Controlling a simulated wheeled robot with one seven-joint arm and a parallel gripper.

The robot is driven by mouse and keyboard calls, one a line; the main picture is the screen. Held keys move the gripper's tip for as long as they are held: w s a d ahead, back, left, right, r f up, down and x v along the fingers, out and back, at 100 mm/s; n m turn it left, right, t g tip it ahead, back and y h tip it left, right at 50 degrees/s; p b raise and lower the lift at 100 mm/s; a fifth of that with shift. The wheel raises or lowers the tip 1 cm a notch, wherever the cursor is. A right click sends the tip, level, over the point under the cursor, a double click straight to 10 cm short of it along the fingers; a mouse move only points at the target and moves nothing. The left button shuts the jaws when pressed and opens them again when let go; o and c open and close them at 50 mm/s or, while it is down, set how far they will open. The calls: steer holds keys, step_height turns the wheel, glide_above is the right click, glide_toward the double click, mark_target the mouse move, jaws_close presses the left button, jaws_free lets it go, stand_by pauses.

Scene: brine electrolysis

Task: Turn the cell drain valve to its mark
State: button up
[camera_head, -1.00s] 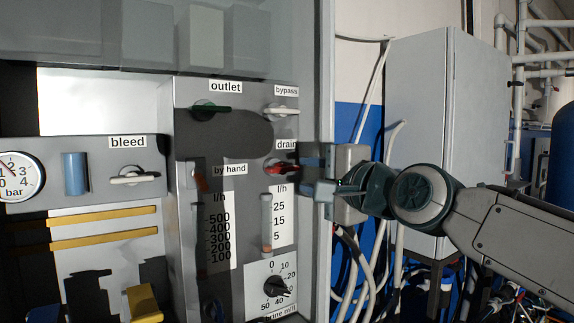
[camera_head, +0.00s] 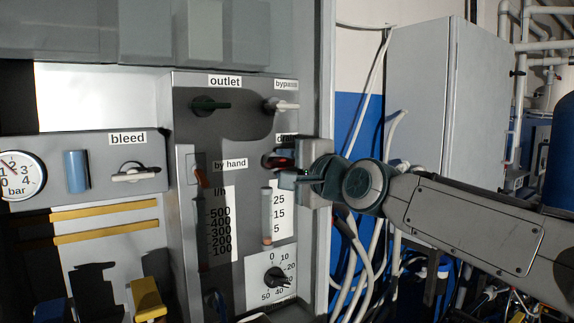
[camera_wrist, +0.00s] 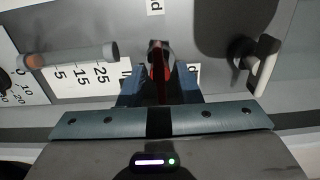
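The drain valve's red handle (camera_head: 281,161) is on the grey panel, below the partly hidden "drain" label (camera_head: 284,139). My gripper (camera_head: 287,168) is at the handle, its two fingers apart, one above it and one below. In the wrist view the red handle (camera_wrist: 159,66) lies between the blue-grey fingers of my gripper (camera_wrist: 161,82). The fingers look open around it; I cannot tell whether either touches it. The mark is not clear in either view.
The white bypass handle (camera_head: 283,104) is just above, and the dark green outlet handle (camera_head: 212,105) is up to the left. A flow tube (camera_head: 266,215) and a round dial (camera_head: 276,276) are below. Hoses hang right of the panel.

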jaws_close()
steer(key=shift+f+n+b, duration=0.1)
steer(key=shift+n+b, duration=0.2)
steer(key=shift+b, duration=0.2)
steer(key=n+b, duration=0.4)
steer(key=n, duration=0.1)
steer(key=shift+n, duration=0.3)
steer(key=n+b, duration=0.2)
steer(key=n, duration=0.9)
steer(key=shift+r+n, duration=0.2)
steer(key=shift+n, duration=0.1)
